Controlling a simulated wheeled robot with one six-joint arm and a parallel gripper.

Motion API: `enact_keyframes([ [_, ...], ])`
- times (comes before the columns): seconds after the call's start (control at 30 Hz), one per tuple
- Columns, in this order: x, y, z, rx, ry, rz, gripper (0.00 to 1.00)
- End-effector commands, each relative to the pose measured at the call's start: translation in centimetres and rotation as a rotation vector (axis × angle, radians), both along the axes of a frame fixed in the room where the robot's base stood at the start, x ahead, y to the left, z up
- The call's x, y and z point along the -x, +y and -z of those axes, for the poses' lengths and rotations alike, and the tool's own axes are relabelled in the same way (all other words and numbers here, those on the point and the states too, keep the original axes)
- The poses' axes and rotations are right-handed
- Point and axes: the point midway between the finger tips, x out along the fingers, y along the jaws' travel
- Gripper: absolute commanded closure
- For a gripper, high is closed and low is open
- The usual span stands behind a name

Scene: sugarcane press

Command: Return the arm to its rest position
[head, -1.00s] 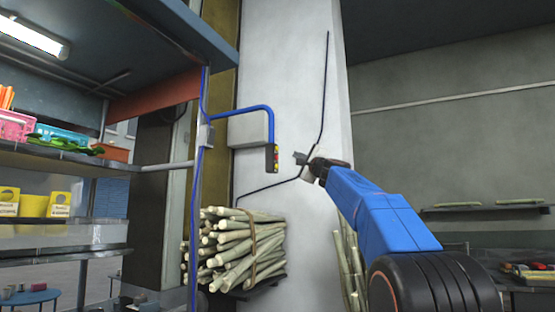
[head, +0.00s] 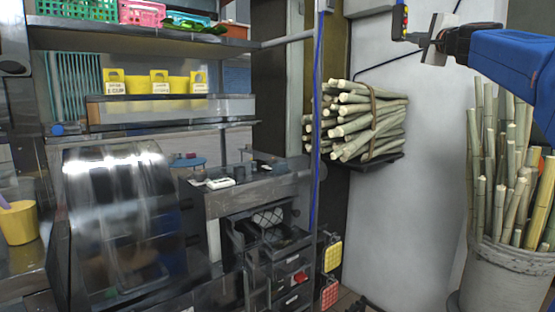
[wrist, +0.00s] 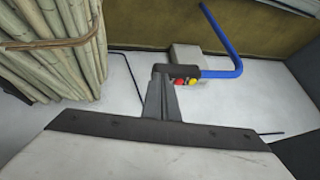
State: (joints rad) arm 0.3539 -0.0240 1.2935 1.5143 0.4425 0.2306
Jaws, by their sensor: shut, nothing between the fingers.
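My blue arm (head: 510,62) reaches in from the upper right of the head view. My gripper (head: 428,40) is at its left end, shut and empty, in front of the pale wall column. A blue pipe (wrist: 228,55) carries the box.
A tied cane bundle (head: 365,120) lies on a wall shelf below the gripper. A grey bin (head: 510,275) of upright canes stands at the right. A shiny press machine (head: 120,220) stands at the left, under shelves with yellow containers (head: 160,83). The wall column (head: 400,230) between is clear.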

Motion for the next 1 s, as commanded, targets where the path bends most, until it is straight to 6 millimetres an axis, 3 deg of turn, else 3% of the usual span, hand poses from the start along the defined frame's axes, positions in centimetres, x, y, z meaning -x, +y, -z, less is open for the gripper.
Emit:
enact_keyframes([
  [0.03,1.2,2.1,1.9,0.060,0.040,-0.018,1.00],
  [0.2,5.0,7.8,9.8,0.276,0.183,-0.081,1.00],
  [0.5,13.8,14.8,24.6,0.629,0.411,-0.217,1.00],
  [0.77,23.0,17.7,37.4,0.915,0.589,-0.348,1.00],
  [1.0,32.3,18.1,49.0,1.175,0.741,-0.476,1.00],
])
